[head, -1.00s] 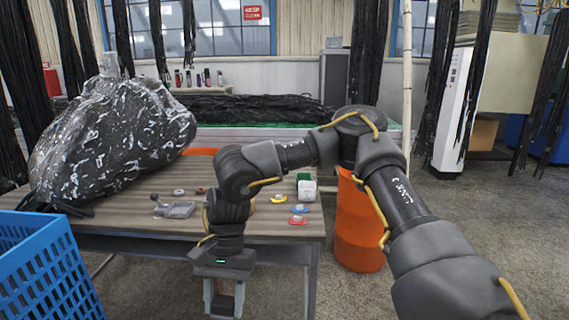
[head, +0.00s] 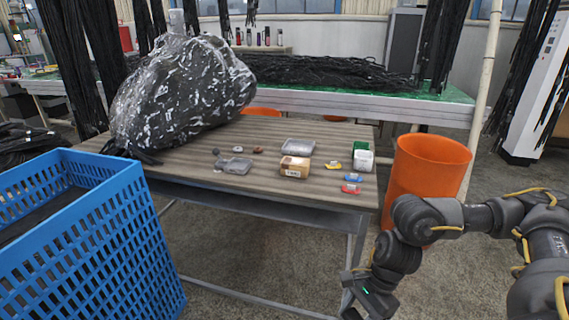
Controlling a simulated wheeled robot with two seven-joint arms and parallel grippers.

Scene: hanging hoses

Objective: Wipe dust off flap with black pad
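My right arm comes in from the right. Its gripper (head: 352,301) hangs low in front of the table's right end, partly cut off by the bottom edge, and its finger gap is unclear. My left gripper is out of view. No black pad can be clearly made out. A grey metal piece with a flat plate (head: 235,165) lies on the table; whether it is the flap I cannot tell. A shallow grey tray (head: 298,146) lies further right. No dust can be made out at this size.
The wooden table (head: 205,181) also holds a wrapped bundle (head: 180,95), a brown box (head: 294,167), a green-and-white box (head: 362,158) and small coloured pieces (head: 351,189). A blue crate (head: 140,215) stands front left, an orange bin (head: 430,165) right.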

